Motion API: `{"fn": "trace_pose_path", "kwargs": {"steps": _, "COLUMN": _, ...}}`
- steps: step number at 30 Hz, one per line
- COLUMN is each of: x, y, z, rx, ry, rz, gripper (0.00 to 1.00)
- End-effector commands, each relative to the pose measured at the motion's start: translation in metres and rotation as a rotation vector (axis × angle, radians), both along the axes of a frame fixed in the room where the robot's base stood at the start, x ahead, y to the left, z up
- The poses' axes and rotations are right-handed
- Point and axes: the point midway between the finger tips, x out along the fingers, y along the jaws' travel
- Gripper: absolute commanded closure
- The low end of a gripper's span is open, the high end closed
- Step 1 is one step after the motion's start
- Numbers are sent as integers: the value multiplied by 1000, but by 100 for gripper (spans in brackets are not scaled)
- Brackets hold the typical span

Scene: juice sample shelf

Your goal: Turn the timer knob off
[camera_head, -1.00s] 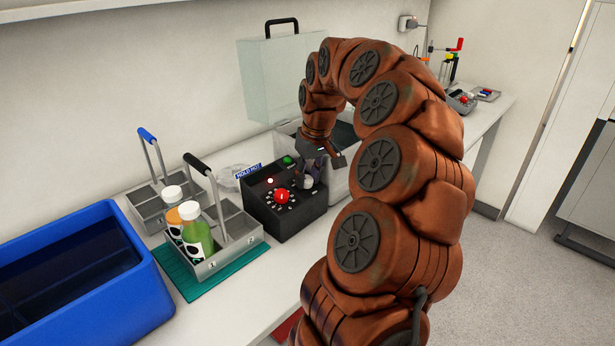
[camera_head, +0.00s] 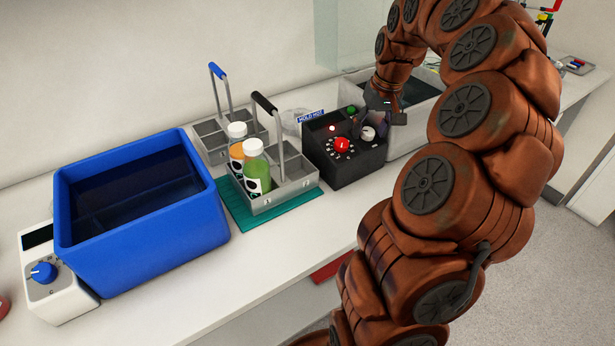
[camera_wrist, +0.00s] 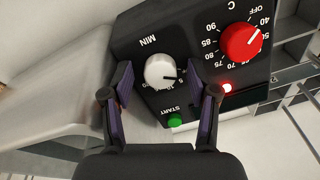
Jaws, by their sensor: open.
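The black control box (camera_head: 345,165) stands on the counter. Its white timer knob (camera_wrist: 160,71), marked MIN, sits between my gripper's fingers in the wrist view, with its dark pointer toward the lower right; the knob also shows in the head view (camera_head: 368,133). My gripper (camera_wrist: 160,90) is open, with one finger on each side of the knob, and I cannot tell whether either touches it. A red temperature knob (camera_wrist: 241,41) marked C is beside it. A green START button (camera_wrist: 175,122) and a lit red lamp (camera_wrist: 227,88) are on the same panel.
Left of the box, a metal carrier (camera_head: 290,187) with two bottles stands on a green mat (camera_head: 240,217). Another carrier (camera_head: 212,140) is behind it. A blue tub (camera_head: 165,238) and a white device with a blue knob (camera_head: 43,272) are farther left.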

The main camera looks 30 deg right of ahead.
Motion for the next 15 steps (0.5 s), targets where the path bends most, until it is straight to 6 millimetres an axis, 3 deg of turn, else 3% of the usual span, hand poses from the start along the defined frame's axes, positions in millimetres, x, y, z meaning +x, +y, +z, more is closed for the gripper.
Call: {"fn": "trace_pose_path", "kwargs": {"steps": 15, "x": 0, "y": 0, "z": 6, "rx": 122, "ry": -2, "rz": -452, "gripper": 40}}
